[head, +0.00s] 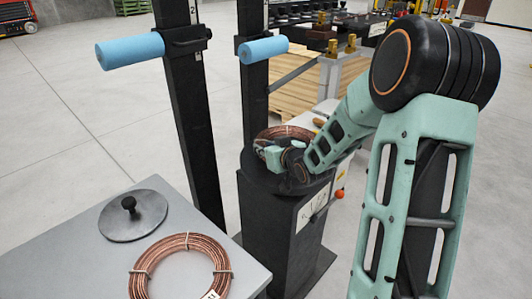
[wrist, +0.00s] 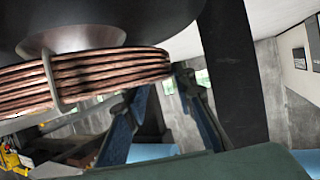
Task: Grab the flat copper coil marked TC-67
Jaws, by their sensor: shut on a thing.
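A copper coil (head: 285,132) sits at the top of the dark stand, partly hidden behind my gripper (head: 274,158). In the wrist view its stacked windings (wrist: 100,75) show, bound by a light tie, close to a dark round plate with a metal cone. My gripper's blue and black fingers (wrist: 160,85) are at the coil's right end, shut on it; the exact contact is hard to see. A second flat copper coil (head: 188,238) lies on the grey table, bound by light ties, with a small white tag at its lower edge. I cannot read TC-67 on either coil.
The grey table (head: 65,255) also holds a round grey disc with a black knob (head: 130,207). Two dark posts with blue padded handles (head: 130,50) rise beside the stand (head: 275,235). Wooden pallets and a bench stand behind.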

